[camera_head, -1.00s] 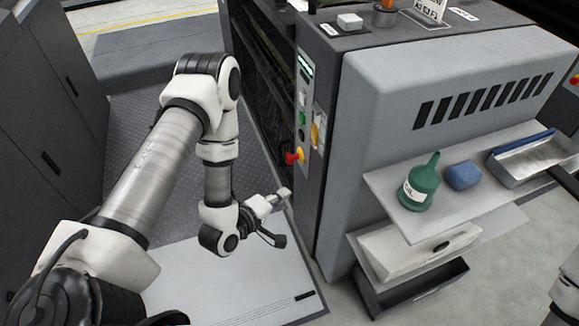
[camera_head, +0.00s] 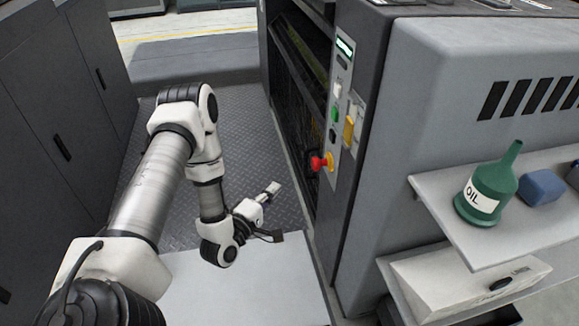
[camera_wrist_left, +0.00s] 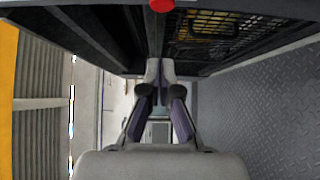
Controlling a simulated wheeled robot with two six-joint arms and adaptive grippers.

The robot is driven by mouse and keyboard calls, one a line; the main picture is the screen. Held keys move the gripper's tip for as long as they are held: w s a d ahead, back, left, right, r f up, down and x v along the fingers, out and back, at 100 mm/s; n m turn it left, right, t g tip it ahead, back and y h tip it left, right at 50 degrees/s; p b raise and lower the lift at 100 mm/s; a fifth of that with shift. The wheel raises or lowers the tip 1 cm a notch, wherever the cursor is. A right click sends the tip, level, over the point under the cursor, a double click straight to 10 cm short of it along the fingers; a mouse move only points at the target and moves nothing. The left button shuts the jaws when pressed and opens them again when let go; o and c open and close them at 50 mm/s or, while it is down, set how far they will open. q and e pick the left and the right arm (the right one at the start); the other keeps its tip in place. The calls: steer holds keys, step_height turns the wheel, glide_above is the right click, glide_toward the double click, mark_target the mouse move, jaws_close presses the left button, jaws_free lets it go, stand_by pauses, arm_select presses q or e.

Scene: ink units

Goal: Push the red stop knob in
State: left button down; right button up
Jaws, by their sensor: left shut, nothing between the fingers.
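The red stop knob (camera_head: 318,163) with its yellow collar sits low on the control panel (camera_head: 341,100) of the grey machine. It stands out from the panel, to the left in the head view. In the left wrist view a red knob (camera_wrist_left: 161,5) shows at the top edge, partly cut off. My left gripper (camera_head: 274,188) is shut and empty, below and to the left of the knob in the head view and apart from it. Its fingertips (camera_wrist_left: 159,68) meet in the left wrist view. My right gripper is not in view.
A green oil can (camera_head: 488,187) and a blue block (camera_head: 541,187) stand on the machine's side shelf (camera_head: 450,225). Dark cabinets (camera_head: 50,130) stand at left. Open tread-plate floor (camera_head: 245,130) lies beside the machine.

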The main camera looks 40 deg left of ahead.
arm_select(q)
steer(key=b, duration=0.2)
glide_toward(313, 165)
steer(key=w+a, duration=0.4)
steer(key=a, duration=0.1)
steer(key=w+d+b, duration=0.1)
steer(key=w+d, duration=0.2)
steer(key=shift+w, duration=0.2)
steer(key=shift+f, duration=0.1)
steer(key=shift+w+d+f+b, duration=0.1)
steer(key=shift+w+d+b, duration=0.45)
steer(key=shift+w+d, duration=0.1)
steer(key=shift+a, duration=0.1)
